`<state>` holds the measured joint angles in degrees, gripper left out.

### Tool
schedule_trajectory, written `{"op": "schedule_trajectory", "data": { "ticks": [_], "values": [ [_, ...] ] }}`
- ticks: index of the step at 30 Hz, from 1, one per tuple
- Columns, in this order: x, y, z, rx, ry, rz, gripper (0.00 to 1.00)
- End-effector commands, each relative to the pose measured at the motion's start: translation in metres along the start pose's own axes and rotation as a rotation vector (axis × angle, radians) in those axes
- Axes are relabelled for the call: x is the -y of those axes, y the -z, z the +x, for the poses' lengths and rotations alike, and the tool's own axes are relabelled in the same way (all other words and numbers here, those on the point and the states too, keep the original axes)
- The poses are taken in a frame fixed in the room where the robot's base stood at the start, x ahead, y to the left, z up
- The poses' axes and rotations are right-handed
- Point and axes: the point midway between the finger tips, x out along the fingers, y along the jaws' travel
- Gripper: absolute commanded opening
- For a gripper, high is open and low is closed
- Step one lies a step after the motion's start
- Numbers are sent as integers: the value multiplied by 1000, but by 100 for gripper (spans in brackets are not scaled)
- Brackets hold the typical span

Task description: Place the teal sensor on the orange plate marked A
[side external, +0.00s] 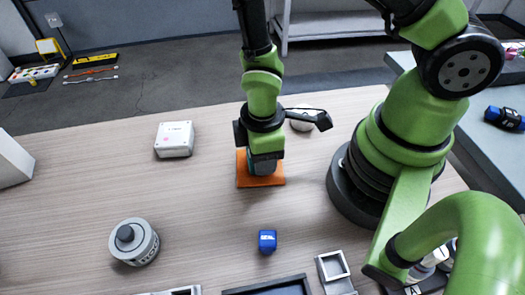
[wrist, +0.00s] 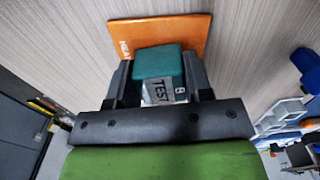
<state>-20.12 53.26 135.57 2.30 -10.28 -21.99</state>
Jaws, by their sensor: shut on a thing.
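The orange plate (side external: 243,180) lies on the wooden table in the side view, directly under my gripper (side external: 263,164). The plate also shows in the wrist view (wrist: 190,33), with pale lettering near its left edge that I cannot read fully. The teal sensor (wrist: 158,62) is between my two fingers, which are shut on it; its face shows a "TEST" label and a "B". In the side view the sensor (side external: 262,169) is mostly hidden by my gripper. It is over the plate; I cannot tell whether it touches it.
A white box (side external: 175,139) stands left of the plate, and a grey round part (side external: 134,242) at front left. A small blue block (side external: 267,241) lies in front of the plate. A grey square holder (side external: 333,266) is at front right. A white round object (side external: 301,121) is behind my gripper.

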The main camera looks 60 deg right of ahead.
Motion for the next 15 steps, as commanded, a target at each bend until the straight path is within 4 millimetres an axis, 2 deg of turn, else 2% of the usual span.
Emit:
{"op": "schedule_trajectory", "data": {
  "ticks": [2,3,6,15],
  "values": [
    [0,0,2,1,0,0,19],
    [0,0,3,0,0,0,51],
    [0,0,2,0,0,0,72],
    [0,0,1,0,0,0,72]
  ]
}}
